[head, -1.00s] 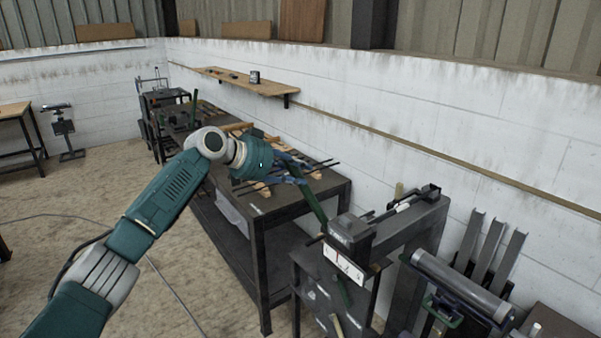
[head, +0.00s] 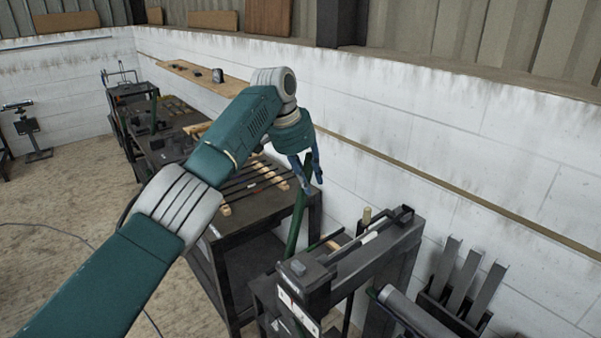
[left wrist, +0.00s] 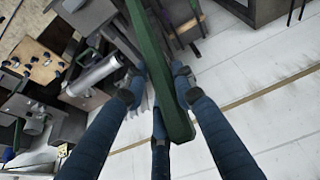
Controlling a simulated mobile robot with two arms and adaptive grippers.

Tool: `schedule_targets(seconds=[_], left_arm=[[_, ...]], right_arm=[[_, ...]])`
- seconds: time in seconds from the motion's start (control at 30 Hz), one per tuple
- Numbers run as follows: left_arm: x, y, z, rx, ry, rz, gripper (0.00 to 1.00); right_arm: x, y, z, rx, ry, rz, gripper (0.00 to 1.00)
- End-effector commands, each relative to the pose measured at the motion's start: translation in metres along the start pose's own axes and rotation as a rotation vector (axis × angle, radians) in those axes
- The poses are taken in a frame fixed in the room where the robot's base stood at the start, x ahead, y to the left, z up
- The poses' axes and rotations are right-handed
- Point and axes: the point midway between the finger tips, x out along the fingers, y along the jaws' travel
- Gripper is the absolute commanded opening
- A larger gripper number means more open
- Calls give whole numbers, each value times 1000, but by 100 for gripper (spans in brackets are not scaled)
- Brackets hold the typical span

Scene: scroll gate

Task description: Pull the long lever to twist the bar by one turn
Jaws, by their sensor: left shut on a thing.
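The long lever (head: 297,220) is a dark green bar. In the head view it rises steeply beside the dark machine (head: 305,278) and leans slightly right at its top. My left gripper (head: 308,172) is shut on the upper part of the lever with its blue fingers. In the left wrist view the lever (left wrist: 160,70) runs between the fingers (left wrist: 158,100), with its end close to the camera. I cannot clearly make out the bar being twisted; the lever's lower end is partly hidden by the machine. My right gripper is not in view.
A dark workbench (head: 243,247) with several rods stands behind the lever. The white wall (head: 440,150) runs along the right. Grey metal channels (head: 465,277) stand at the lower right. Open floor (head: 60,210) lies at the left.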

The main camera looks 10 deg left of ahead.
Motion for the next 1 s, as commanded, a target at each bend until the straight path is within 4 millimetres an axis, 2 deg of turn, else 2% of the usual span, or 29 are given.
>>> schedule_targets(seconds=[0.2,0.57,0.6,0.67,1.0], left_arm=[[5,7,0,5,-25,0,0],[6,7,2,5,-32,2,0],[6,7,2,4,-32,2,34],[6,7,2,4,-32,2,46],[2,6,1,1,-29,1,46]], right_arm=[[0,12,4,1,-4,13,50],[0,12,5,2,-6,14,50],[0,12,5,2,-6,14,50],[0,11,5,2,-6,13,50],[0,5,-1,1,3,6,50]])
